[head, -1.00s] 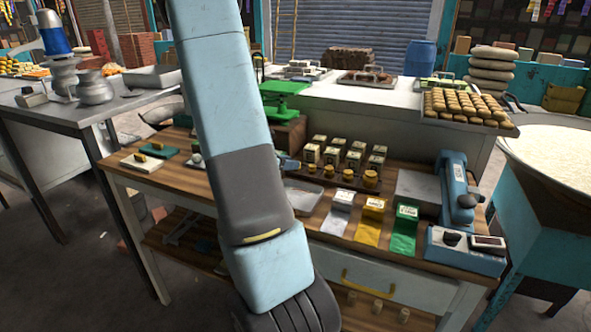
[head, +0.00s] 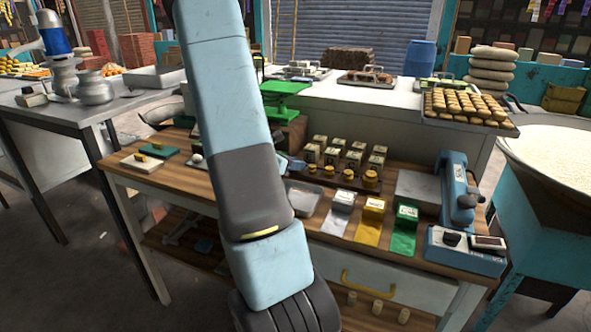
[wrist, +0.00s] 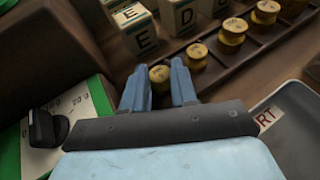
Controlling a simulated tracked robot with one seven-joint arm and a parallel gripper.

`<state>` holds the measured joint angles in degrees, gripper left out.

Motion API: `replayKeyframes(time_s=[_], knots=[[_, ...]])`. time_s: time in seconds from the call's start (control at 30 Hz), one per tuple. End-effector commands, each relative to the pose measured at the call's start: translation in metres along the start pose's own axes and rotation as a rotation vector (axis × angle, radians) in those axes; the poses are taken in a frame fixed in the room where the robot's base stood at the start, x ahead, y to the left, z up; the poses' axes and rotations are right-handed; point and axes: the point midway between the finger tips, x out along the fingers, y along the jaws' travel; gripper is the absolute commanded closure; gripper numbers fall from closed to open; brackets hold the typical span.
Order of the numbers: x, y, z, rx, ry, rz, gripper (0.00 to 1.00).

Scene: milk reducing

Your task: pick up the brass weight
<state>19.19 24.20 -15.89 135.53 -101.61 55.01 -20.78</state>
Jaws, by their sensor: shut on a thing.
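My gripper (wrist: 160,67) shows in the wrist view with its two blue fingers shut on a brass weight (wrist: 159,74). This weight is a small round yellow-gold piece at the near end of a dark rack (wrist: 212,72); I cannot tell whether it is clear of the rack. Other brass weights (wrist: 232,35) stand in a row along the rack. In the head view the row of weights (head: 349,175) sits on the wooden table (head: 225,186), while my arm hides most of the gripper and the held weight.
Lettered boxes (wrist: 183,14) stand close behind the rack. A grey tray (wrist: 292,128) lies to the right, and a green-and-white item with a black knob (wrist: 62,125) to the left. A green scale (head: 284,90) stands behind my arm, and a blue device (head: 455,190) at the table's right.

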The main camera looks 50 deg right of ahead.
Motion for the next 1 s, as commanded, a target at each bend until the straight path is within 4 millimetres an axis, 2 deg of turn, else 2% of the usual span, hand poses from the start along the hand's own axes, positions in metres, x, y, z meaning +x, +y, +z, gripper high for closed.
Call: replayKeyframes(time_s=[0.27, 0.47, 0.77, 1.0], knots=[[-0.002, 0.0, 0.005, 0.002, -0.001, 0.001, 1.0], [-0.011, 0.0, 0.027, 0.005, -0.001, 0.002, 1.0], [-0.079, 0.019, 0.066, 0.005, 0.0, 0.007, 1.0], [-0.132, 0.036, 0.068, 0.001, 0.001, 0.004, 1.0]])
